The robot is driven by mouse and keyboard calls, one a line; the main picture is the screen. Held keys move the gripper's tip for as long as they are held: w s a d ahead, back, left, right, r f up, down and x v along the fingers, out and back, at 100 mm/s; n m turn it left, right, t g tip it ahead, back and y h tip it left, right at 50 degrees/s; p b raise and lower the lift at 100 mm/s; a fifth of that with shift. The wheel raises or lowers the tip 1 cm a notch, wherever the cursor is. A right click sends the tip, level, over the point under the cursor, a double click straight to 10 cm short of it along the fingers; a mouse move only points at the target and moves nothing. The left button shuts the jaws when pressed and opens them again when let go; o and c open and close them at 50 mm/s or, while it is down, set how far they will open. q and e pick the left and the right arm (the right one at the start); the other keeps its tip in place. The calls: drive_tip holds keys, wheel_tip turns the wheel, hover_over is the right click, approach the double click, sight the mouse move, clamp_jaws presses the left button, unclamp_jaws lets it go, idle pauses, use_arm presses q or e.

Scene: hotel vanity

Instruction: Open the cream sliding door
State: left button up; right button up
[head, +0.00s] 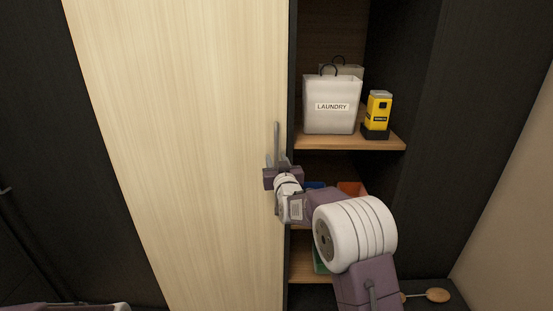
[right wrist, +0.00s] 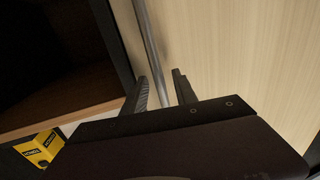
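The cream sliding door (head: 190,120) is a tall pale wood-grain panel, and it also fills the right of the right wrist view (right wrist: 240,50). A thin grey vertical bar handle (head: 277,140) stands near its right edge. My right gripper (head: 276,163) is at the lower part of this handle. In the right wrist view, the two dark fingers of my right gripper (right wrist: 162,84) stand apart on either side of the handle (right wrist: 150,35), with visible gaps. My left gripper is not in view; only a bit of my left arm shows at the bottom left.
Right of the door is an open dark cabinet with wooden shelves (head: 350,143). A white laundry bag (head: 331,118) and a yellow box (head: 378,108) stand on one shelf. Lower items are partly hidden by my right arm. A wooden-headed brush-like object (head: 437,295) lies at bottom right.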

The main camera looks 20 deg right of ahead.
drive_tip(key=shift+a, duration=0.1)
clamp_jaws()
drive_tip(key=shift+w, duration=0.1)
idle(1.3)
